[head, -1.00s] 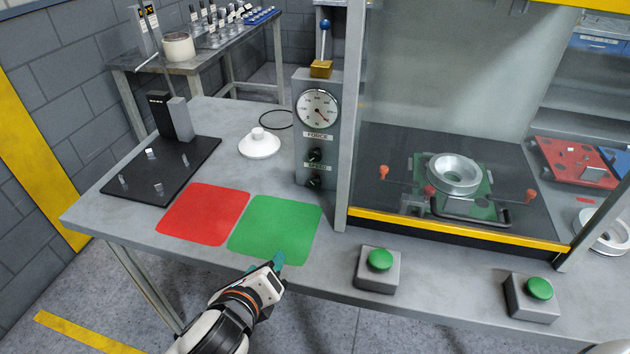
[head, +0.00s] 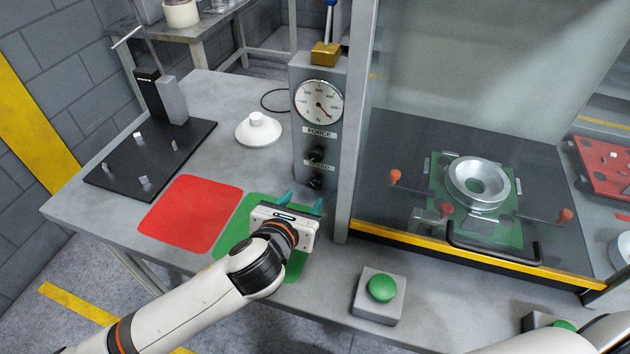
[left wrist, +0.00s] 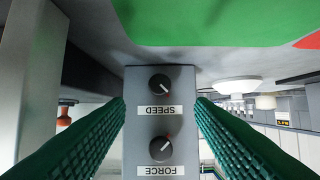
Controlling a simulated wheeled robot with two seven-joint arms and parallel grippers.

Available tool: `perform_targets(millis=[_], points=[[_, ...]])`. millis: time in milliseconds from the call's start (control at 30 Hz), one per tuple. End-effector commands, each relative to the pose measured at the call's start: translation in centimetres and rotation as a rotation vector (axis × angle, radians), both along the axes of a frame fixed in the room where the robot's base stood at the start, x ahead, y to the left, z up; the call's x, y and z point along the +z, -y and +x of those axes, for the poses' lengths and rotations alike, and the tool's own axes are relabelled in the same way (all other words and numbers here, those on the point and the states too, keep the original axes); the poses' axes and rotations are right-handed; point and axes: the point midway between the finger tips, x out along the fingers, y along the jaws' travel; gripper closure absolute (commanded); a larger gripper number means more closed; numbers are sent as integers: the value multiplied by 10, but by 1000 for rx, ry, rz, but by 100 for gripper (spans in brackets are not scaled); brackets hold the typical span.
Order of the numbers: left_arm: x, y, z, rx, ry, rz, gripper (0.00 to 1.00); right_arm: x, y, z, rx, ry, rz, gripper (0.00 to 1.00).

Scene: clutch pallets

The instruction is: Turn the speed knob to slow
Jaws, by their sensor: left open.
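The speed knob (head: 316,183) is a small black knob low on the grey control column (head: 302,165), under the SPEED label. In the left wrist view, which shows the column upside down, the speed knob (left wrist: 159,83) has its pointer mark toward the lower right. The similar force knob (left wrist: 160,149) shows beyond it, its mark toward the upper right. My left gripper (head: 301,201) is open and empty above the green mat, in front of the column. Its green ridged fingers (left wrist: 160,103) appear on either side of the column, apart from the knob. My right gripper is out of view.
A force gauge (head: 319,101) sits above the knobs. A glass-fronted press with a yellow edge (head: 455,244) stands right of the column. A green button box (head: 380,295) is at the bench's front. A red mat (head: 190,214) and white round piece (head: 258,129) lie left.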

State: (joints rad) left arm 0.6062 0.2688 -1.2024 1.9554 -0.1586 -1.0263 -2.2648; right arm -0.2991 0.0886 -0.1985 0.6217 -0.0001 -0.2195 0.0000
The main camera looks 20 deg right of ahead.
Motion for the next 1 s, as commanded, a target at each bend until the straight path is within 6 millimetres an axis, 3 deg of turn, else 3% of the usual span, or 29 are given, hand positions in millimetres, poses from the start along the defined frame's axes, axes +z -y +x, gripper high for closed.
perform_targets(millis=[133, 400, 833, 867, 1000], points=[[-12, 17, 25, 2, -2, -1, 51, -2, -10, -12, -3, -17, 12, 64], [-28, 39, 57, 0, -1, -2, 51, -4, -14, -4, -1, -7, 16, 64], [-33, 44, 66, 0, -1, -2, 51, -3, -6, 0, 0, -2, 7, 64], [-33, 44, 66, 0, -1, -2, 52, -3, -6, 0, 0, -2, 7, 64], [-33, 44, 66, 0, -1, -2, 75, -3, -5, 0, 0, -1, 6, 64]])
